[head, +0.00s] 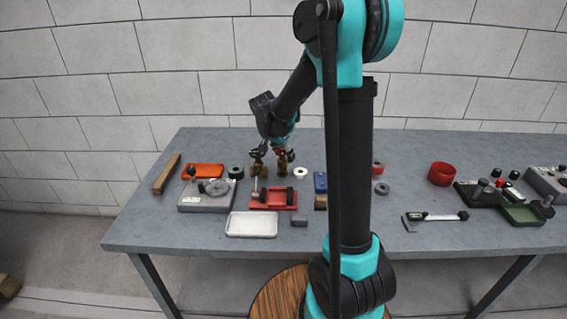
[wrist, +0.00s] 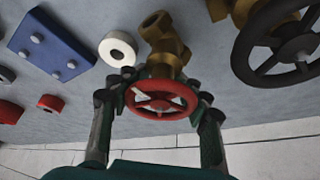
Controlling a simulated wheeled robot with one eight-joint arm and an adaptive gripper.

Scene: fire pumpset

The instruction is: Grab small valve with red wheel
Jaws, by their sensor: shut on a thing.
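The small valve has a brass body (wrist: 163,42) and a red wheel (wrist: 160,99). In the wrist view it lies between the two fingers of my gripper (wrist: 160,92), which are shut on the red wheel from both sides. In the head view my gripper (head: 279,152) is at the back of the table, over the small valve (head: 283,169). The wheel is mostly hidden there by the fingers. I cannot tell whether the valve is clear of the table.
A larger brass valve with a black wheel (wrist: 277,44) stands close beside it. A white ring (wrist: 118,49) and a blue block (wrist: 52,43) lie on the other side. A red vise-like part (head: 272,199) and a white tray (head: 252,224) are nearer the front.

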